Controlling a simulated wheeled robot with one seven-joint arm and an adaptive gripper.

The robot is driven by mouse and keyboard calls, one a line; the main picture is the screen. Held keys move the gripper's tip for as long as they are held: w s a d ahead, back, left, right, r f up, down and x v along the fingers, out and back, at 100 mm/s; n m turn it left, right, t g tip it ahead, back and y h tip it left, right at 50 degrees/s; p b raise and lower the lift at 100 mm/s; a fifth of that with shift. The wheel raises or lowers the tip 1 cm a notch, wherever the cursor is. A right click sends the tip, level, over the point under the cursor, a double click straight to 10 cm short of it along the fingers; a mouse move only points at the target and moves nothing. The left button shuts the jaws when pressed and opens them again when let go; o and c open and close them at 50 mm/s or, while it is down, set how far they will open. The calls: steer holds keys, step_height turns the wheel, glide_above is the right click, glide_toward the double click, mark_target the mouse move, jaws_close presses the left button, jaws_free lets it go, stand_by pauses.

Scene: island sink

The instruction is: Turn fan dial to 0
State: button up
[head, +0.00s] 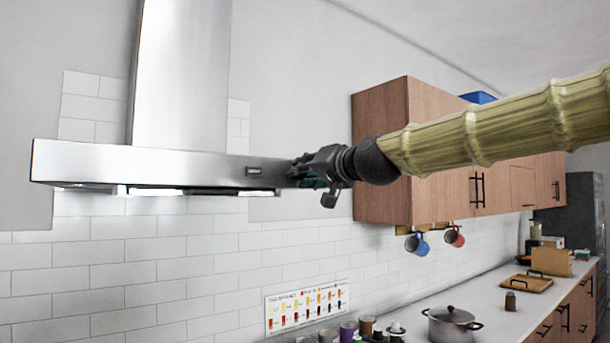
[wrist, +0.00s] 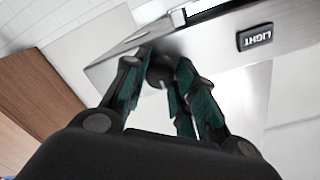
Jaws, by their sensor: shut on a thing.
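The steel range hood (head: 90,164) hangs on the wall at the left of the head view. In the wrist view, the round dark fan dial (wrist: 160,70) sits on the hood's front face (wrist: 220,50), near its end. My gripper (wrist: 160,85) is at the dial, with one finger on each side, shut on it. A pale mark shows on the dial, but I cannot read its setting. In the head view, my gripper (head: 302,170) is at the right end of the hood and hides the dial.
A dark LIGHT switch (wrist: 255,37) is on the same face, apart from my fingers; it also shows in the head view (head: 254,171). A wooden wall cabinet (head: 380,150) is right of the hood. A pot (head: 452,324) and jars stand on the counter below.

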steer(key=o, duration=1)
steer(key=shift+o, duration=0.2)
steer(key=shift+d, duration=0.1)
steer(key=v, duration=0.7)
steer(key=shift+s+d, duration=0.2)
steer(key=shift+f, duration=0.1)
